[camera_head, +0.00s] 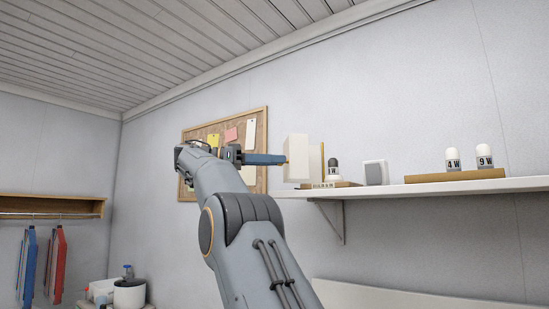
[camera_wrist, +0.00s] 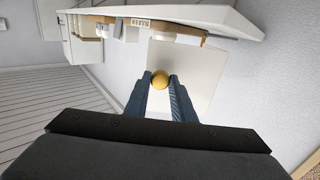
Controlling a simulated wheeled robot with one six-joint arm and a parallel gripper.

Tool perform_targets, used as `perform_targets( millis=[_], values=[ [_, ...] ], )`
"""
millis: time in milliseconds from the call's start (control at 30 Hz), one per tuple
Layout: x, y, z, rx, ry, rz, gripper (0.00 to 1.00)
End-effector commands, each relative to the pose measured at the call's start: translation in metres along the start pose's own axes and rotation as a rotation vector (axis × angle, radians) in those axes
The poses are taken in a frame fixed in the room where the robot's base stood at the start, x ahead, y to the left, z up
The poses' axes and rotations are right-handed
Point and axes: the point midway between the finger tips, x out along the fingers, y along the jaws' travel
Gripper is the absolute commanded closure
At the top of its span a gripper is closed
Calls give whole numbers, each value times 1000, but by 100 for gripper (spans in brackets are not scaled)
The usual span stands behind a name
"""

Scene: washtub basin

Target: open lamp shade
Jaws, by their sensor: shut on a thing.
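The lamp shade (camera_head: 298,158) is a white, box-like panel at the left end of the wall shelf. In the wrist view its white face (camera_wrist: 195,75) fills the middle, with a round yellow knob (camera_wrist: 160,79) on it. My gripper (camera_head: 284,159) reaches it from the left. Its two blue-grey fingers (camera_wrist: 160,86) are shut on the knob. A wooden base with a label (camera_head: 330,185) lies beside the shade, and a dark-and-white bulb (camera_head: 333,170) stands on it. The shade's far side is hidden.
The white shelf (camera_head: 430,187) holds a small grey-white box (camera_head: 375,172) and two bulbs marked 4 W (camera_head: 453,160) and 9 W (camera_head: 485,157) on a wooden block. A corkboard (camera_head: 200,134) hangs behind my arm. Free air lies left of the shade.

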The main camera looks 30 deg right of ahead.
Motion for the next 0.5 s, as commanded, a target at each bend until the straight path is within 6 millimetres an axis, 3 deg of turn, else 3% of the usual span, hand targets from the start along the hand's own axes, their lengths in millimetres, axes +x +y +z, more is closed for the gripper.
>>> perform_targets(
  millis=[333, 367, 467, 500],
  values=[
    [2, 1, -1, 2, 0, 7, 100],
    [2, 1, -1, 2, 1, 7, 76],
    [2, 1, -1, 1, 0, 6, 59],
    [2, 1, -1, 1, 0, 5, 59]
  ],
)
